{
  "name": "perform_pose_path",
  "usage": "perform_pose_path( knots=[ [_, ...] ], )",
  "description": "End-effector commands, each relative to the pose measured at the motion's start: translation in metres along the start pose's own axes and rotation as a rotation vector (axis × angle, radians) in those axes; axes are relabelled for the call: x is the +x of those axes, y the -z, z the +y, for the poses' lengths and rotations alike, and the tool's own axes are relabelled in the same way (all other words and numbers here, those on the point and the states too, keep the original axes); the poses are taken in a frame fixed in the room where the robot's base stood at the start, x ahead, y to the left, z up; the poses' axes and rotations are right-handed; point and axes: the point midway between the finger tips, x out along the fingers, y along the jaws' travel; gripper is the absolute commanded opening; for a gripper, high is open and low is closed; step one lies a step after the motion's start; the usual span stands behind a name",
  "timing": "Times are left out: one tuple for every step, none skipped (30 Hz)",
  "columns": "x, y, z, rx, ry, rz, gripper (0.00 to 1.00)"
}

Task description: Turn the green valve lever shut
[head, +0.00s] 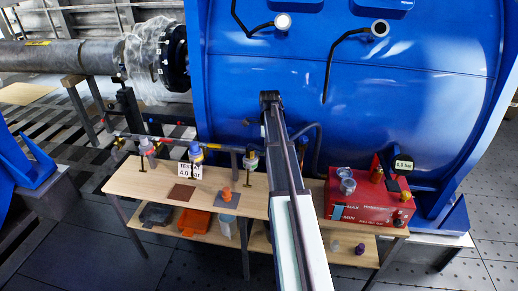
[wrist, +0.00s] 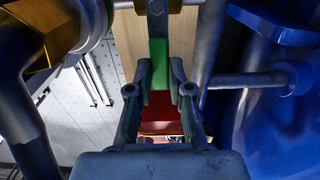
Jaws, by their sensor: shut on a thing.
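The green valve lever (wrist: 159,50) shows at the top middle of the wrist view, pointing down from a dark grey metal part. My gripper (wrist: 160,74) has one finger on each side of the lever and is shut on it. Where the green part ends between the fingers is partly hidden. In the head view my arm crosses the bench. The lever and my gripper cannot be made out there.
In the head view a wooden bench (head: 120,180) carries bottles, a test sign (head: 190,170) and a red pump box (head: 362,206). The big blue housing (head: 420,90) stands behind. In the wrist view, pipes (wrist: 248,81) and a brass-coloured fitting (wrist: 50,30) crowd both sides of my gripper.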

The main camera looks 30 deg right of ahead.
Motion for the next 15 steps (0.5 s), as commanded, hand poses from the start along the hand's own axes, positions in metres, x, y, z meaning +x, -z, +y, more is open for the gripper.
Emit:
perform_pose_path(
  knots=[
    [0.0006,0.0011,0.0009,0.007,-0.003,-0.001,0.0],
    [0.0006,0.0014,0.0008,0.008,-0.003,-0.001,0.0],
    [0.0006,0.0015,0.0009,0.009,-0.003,-0.001,0.0],
    [0.0006,0.0015,0.0009,0.01,-0.003,-0.001,0.0],
    [0.0007,0.0015,0.0009,0.01,-0.003,-0.001,0.0],
    [0.0007,0.0014,0.0009,0.01,-0.003,-0.001,0.0],
    [0.0007,0.0014,0.001,0.01,-0.003,-0.001,0.0],
    [0.0007,0.0014,0.001,0.01,-0.003,-0.001,0.0],
    [0.0007,0.0013,0.0011,0.01,-0.003,-0.001,0.0],
    [0.0008,0.0013,0.0011,0.01,-0.003,-0.001,0.0],
    [0.0008,0.0013,0.0011,0.01,-0.003,-0.001,0.0],
    [0.0008,0.0013,0.0011,0.01,-0.003,-0.001,0.33],
    [0.0008,0.0013,0.0011,0.009,-0.003,-0.001,0.44],
    [0.0008,0.0013,0.0011,0.009,-0.003,-0.001,0.45],
    [0.0007,0.0013,0.001,0.009,-0.003,-0.001,0.45]
  ],
)
